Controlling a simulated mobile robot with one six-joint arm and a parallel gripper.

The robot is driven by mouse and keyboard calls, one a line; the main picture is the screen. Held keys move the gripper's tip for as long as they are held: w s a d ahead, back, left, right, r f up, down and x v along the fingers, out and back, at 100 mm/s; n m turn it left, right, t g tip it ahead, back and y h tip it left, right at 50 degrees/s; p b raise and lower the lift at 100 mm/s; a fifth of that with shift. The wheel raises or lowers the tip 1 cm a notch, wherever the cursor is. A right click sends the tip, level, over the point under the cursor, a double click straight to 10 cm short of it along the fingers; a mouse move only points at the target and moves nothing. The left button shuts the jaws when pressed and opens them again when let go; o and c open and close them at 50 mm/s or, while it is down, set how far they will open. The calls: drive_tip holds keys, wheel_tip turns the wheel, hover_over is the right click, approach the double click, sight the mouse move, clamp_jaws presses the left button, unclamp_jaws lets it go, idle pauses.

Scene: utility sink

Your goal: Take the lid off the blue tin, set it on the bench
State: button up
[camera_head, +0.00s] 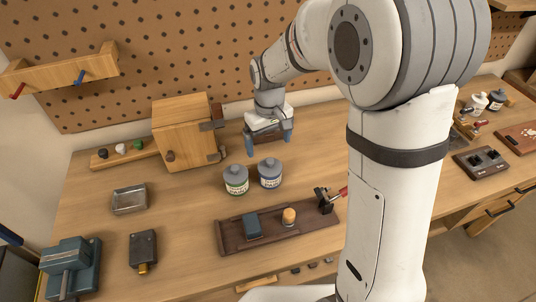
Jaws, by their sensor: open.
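The blue tin (270,179) is a small pale jar with a blue band, upright on the wooden bench (180,215) near its middle. Its grey-blue lid (269,164) is on top. A similar tin with a green band (236,184) stands close to its left. My gripper (269,147) is open, with its two blue-grey fingers pointing down behind the blue tin. It appears apart from the tin; its exact height above the bench is hard to tell.
A wooden box (186,135) stands left of my gripper. A dark tray (235,235) with several items lies in front of the tins. A metal dish (129,200) and a vise (70,265) are at left. Bare bench lies between dish and tins.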

sight(270, 160)
drive_tip(key=shift+w+a+f, duration=0.1)
drive_tip(key=shift+a+f, duration=0.1)
drive_tip(key=shift+f, duration=0.2)
drive_tip(key=f, duration=0.2)
drive_tip(key=f+p, duration=0.1)
drive_tip(key=f, duration=0.4)
drive_tip(key=shift+d+f+p, duration=0.2)
drive_tip(key=shift+d+p, duration=0.2)
drive_tip(key=shift+c, duration=0.5)
drive_tip(key=c, duration=1)
drive_tip(key=shift+o, duration=0.2)
